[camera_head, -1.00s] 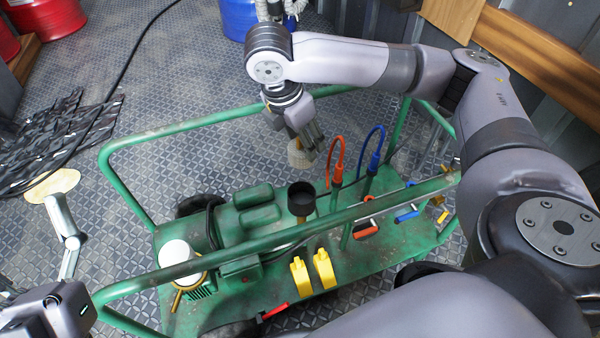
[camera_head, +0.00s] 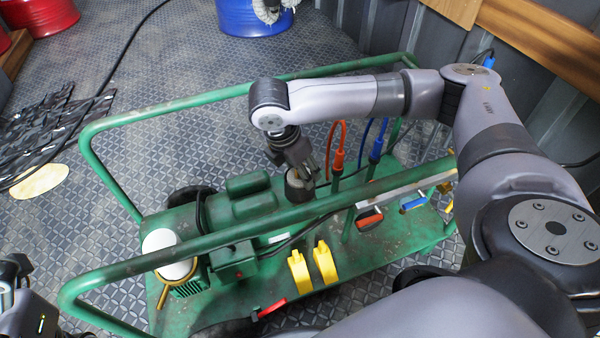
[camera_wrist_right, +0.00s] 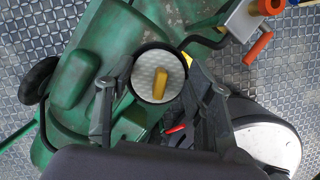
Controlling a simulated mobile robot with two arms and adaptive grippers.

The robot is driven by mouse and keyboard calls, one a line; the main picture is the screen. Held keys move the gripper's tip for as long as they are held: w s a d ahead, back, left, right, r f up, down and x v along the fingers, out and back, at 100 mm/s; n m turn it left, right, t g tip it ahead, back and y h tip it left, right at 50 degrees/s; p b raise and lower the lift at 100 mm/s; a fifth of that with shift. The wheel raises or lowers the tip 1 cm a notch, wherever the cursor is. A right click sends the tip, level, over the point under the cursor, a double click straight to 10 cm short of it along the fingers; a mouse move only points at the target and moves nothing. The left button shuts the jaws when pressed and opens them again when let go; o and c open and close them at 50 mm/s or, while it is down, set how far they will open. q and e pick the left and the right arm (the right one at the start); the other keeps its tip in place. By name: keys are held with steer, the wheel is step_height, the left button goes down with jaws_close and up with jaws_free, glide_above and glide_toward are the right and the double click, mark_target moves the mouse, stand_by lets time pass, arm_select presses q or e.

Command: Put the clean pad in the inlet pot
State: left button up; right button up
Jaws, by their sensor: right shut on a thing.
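The clean pad (camera_wrist_right: 146,88) is a pale round disc with a yellow block on top. In the right wrist view it lies within the dark round rim of the inlet pot (camera_wrist_right: 158,50); how deep it sits I cannot tell. My right gripper (camera_wrist_right: 158,76) is shut on the pad, one finger on each side. In the head view my right gripper (camera_head: 302,168) points down right over the dark pot (camera_head: 299,190) on the green cart, and the pad is hidden. My left gripper (camera_head: 14,275) is only partly in view at the lower left edge, its fingers unclear.
The cart's green rail (camera_head: 250,230) runs in front of the pot. Orange (camera_head: 338,150) and blue (camera_head: 379,145) hoses stand just right of it. Two yellow parts (camera_head: 312,265) and a white-topped container (camera_head: 166,255) are nearer.

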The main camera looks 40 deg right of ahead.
steer(key=shift+s+f, duration=0.15)
steer(key=shift+f, duration=0.4)
steer(key=o, duration=0.7)
steer(key=shift+f, duration=0.1)
steer(key=o, duration=0.3)
steer(key=shift+f, duration=0.1)
steer(key=shift+o, duration=0.2)
steer(key=shift+w, duration=0.2)
steer(key=shift+r, duration=0.2)
